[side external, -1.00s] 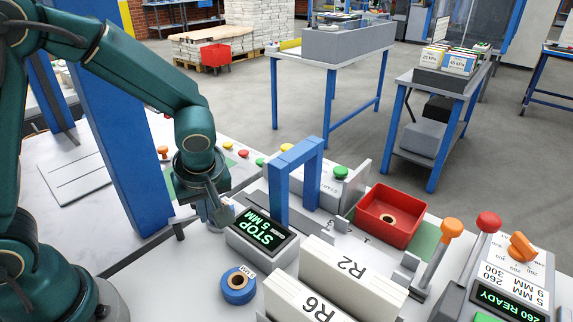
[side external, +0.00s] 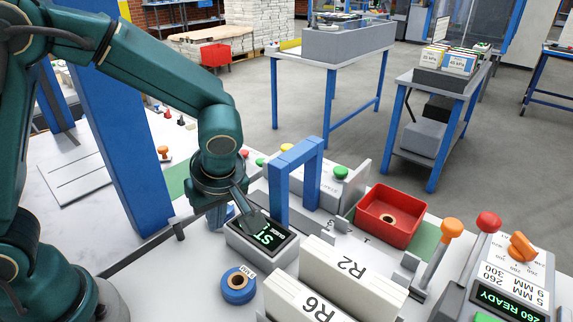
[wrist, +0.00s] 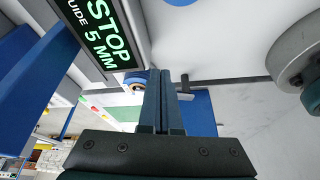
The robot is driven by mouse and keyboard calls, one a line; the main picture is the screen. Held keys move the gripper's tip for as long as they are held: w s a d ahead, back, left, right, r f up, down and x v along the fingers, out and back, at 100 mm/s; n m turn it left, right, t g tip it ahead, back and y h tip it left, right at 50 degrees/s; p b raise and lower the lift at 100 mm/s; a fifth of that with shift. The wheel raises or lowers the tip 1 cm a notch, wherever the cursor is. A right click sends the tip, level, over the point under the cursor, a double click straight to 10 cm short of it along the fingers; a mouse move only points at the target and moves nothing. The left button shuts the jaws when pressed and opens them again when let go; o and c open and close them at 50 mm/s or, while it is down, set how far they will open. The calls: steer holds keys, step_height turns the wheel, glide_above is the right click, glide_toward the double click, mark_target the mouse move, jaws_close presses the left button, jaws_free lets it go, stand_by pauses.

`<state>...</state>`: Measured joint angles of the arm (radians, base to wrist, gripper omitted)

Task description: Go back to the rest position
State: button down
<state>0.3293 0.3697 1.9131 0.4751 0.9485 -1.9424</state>
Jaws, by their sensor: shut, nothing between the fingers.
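My gripper (side external: 257,224) is shut with nothing between its fingers. In the side view its dark fingers reach down in front of the black display box (side external: 272,254) and hide part of its green text. The gripper is above the white bench, left of the blue arch (side external: 281,190). I cannot tell how far it is from the display box.
A blue tape roll (side external: 238,285) lies on the bench in front. White blocks marked R2 (side external: 345,270) and R6 (side external: 312,302) stand to its right. A red bin (side external: 390,215) and orange- and red-knobbed levers are farther right. A tall blue post (side external: 125,150) stands left of the gripper.

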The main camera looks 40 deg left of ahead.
step_height(320, 180, up, 11)
steer(key=s+n, duration=0.1)
steer(key=s, duration=0.1)
steer(key=s+f+m+t+h, duration=0.1)
steer(key=s+m+t+h, duration=0.3)
steer(key=m, duration=1.2)
steer(key=s, duration=0.3)
steer(key=shift+t, duration=0.3)
